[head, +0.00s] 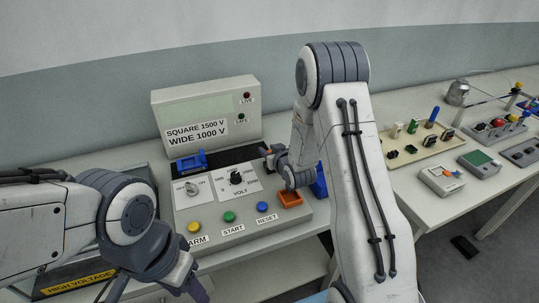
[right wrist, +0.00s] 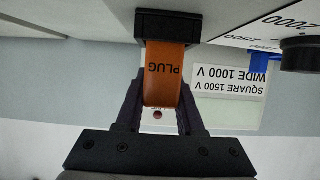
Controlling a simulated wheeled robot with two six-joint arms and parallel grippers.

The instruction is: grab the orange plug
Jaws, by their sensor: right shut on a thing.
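The orange plug (right wrist: 164,75) is between the two dark fingers of my right gripper (right wrist: 163,92) in the right wrist view. Its PLUG label appears upside down, and a black block is at its far end. I cannot tell if that block touches the panel. In the head view my right gripper (head: 270,156) is over the right side of the grey control panel (head: 240,205), beside the knob, and the plug is mostly hidden there. My left gripper (head: 190,276) is low at the panel's front left; its opening is unclear.
An orange square holder (head: 290,198) is at the panel's right front, with a blue part (head: 320,181) behind it. Yellow, green and blue buttons line the front. A display box (head: 207,112) stands behind. A beige tray (head: 425,146) with several connectors lies right, beyond my arm.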

